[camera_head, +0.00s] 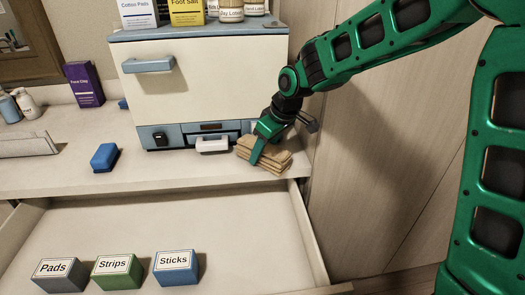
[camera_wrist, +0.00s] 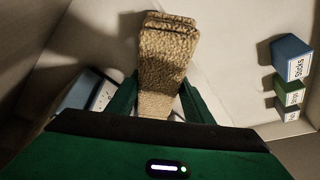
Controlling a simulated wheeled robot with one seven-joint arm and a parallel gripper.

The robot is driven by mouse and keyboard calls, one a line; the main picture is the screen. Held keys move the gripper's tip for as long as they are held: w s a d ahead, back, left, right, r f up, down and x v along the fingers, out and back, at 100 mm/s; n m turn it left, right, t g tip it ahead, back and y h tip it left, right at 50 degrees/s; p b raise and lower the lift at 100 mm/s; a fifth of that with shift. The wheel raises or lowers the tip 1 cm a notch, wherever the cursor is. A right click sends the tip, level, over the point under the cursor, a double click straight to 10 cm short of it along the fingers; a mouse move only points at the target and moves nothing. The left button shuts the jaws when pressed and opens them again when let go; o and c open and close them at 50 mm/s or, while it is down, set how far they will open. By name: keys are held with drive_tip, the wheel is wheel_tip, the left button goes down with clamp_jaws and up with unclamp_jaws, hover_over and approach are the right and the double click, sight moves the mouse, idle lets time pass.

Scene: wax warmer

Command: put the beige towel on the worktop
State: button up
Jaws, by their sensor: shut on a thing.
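The beige towel (camera_head: 270,155) is a folded, layered bundle at the right end of the worktop (camera_head: 60,170), just right of the wax warmer's front. My gripper (camera_head: 262,148) reaches down from the upper right and is shut on the towel. In the wrist view the towel (camera_wrist: 167,55) sticks out from between the green fingers (camera_wrist: 155,100). The towel is at the worktop surface near its front edge; I cannot tell whether its underside fully rests there.
The wax warmer (camera_head: 205,85) stands behind the towel, bottles and boxes on top. A blue block (camera_head: 104,157) and purple box (camera_head: 85,85) are to the left. Below, an open drawer (camera_head: 170,225) holds boxes labelled Pads (camera_head: 60,275), Strips (camera_head: 117,272) and Sticks (camera_head: 176,267). A wooden panel (camera_head: 370,170) stands at right.

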drive_tip(key=o, duration=1.1)
drive_tip(key=shift+f, duration=0.1)
drive_tip(key=v, duration=1.2)
drive_tip(key=shift+d, duration=0.1)
